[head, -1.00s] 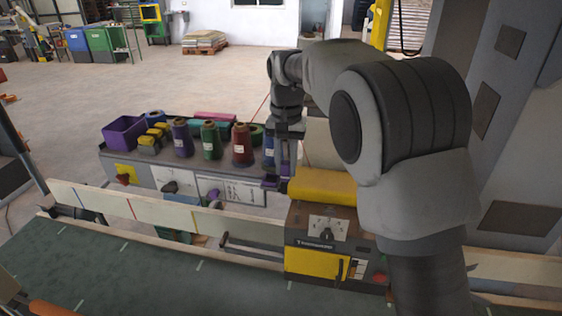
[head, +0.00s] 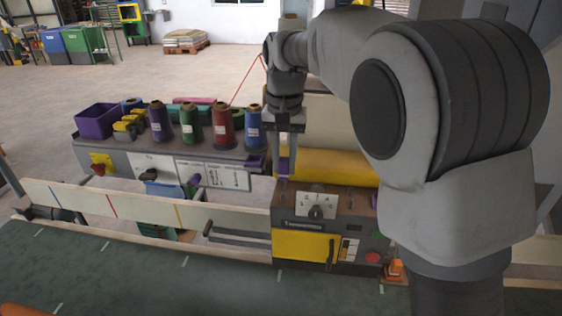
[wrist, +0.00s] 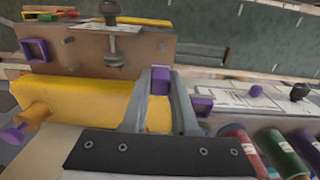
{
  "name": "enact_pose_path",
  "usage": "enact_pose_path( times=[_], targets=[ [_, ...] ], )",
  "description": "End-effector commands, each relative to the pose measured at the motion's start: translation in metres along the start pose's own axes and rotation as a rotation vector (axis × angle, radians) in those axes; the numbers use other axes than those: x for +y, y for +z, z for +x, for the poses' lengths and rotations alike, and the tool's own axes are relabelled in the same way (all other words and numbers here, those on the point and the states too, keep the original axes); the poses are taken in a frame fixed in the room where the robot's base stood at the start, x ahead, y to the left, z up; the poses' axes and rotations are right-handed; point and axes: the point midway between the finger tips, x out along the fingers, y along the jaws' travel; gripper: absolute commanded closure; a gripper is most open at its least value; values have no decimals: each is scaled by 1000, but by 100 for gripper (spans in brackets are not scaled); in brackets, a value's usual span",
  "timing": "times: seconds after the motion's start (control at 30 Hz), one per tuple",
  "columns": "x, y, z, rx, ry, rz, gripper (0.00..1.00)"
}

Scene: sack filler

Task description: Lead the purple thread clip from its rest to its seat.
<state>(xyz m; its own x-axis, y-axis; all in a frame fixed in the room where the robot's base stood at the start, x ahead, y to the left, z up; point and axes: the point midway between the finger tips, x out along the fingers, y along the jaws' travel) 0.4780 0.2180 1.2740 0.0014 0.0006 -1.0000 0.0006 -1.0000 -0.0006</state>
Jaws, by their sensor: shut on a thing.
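The purple thread clip (head: 284,167) is between the fingertips of my gripper (head: 284,160), which is shut on it and points down. In the wrist view my gripper (wrist: 160,76) has the clip (wrist: 160,86) in front of the yellow cylinder and apart from the brown panel, as far as I can tell. A purple square frame (wrist: 35,51) on the brown panel looks like the seat. Another purple square piece (wrist: 202,105), at the end of the spool shelf, looks like the rest; it also shows in the head view (head: 255,161). The seat is not clear in the head view.
The machine has a yellow cylinder (head: 325,163), a dial plate (head: 316,207) and a yellow door (head: 304,245). Several thread spools, including a red one (head: 222,125), stand left of my gripper with a purple bin (head: 100,120). A pale rail (head: 140,210) runs in front.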

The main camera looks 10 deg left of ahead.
Motion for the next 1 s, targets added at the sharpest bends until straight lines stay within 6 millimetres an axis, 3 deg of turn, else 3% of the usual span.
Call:
enact_pose_path(
  times=[0.5, 1.0],
  targets=[
    [0, 0, 36, 0, 0, 1, 100],
    [0, 0, 42, -1, 0, 1, 100]
  ],
)
